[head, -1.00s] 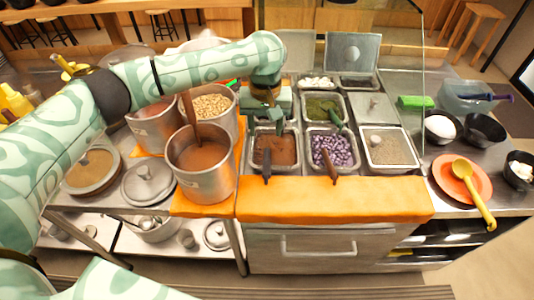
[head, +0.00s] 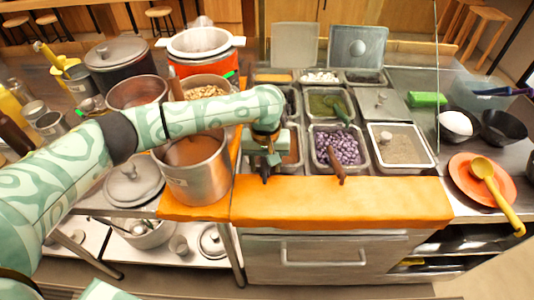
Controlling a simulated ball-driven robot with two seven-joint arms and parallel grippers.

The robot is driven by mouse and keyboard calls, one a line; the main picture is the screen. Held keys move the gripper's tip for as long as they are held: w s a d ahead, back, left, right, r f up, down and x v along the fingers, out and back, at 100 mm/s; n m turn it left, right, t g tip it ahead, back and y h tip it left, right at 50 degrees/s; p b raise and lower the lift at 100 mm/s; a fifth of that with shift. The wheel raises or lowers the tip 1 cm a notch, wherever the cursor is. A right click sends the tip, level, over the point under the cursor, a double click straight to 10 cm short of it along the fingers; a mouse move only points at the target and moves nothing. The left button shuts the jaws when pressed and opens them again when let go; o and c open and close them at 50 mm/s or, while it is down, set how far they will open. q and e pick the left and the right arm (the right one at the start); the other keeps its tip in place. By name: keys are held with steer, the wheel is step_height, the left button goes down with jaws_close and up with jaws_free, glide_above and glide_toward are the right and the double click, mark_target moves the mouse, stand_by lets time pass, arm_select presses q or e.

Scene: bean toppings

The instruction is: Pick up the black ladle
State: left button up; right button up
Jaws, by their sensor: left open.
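The black ladle (head: 265,176) shows as a short dark handle over the front edge of a metal tray of brown beans (head: 292,147). The rest of the ladle is hidden by my gripper and arm. My left gripper (head: 264,162) is open and points down over the front of this tray, right at the ladle's handle. I cannot tell whether the handle lies between the fingers. My right gripper is not in view.
A tray of purple beans (head: 369,160) with a brown-handled ladle (head: 336,166) stands to the right. A tall pot (head: 208,182) of brown liquid stands close on the left. An orange cloth (head: 340,203) covers the counter's front edge.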

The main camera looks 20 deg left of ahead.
arm_select(q)
steer(key=shift+r, duration=0.2)
steer(key=shift+c, duration=0.6)
jaws_close()
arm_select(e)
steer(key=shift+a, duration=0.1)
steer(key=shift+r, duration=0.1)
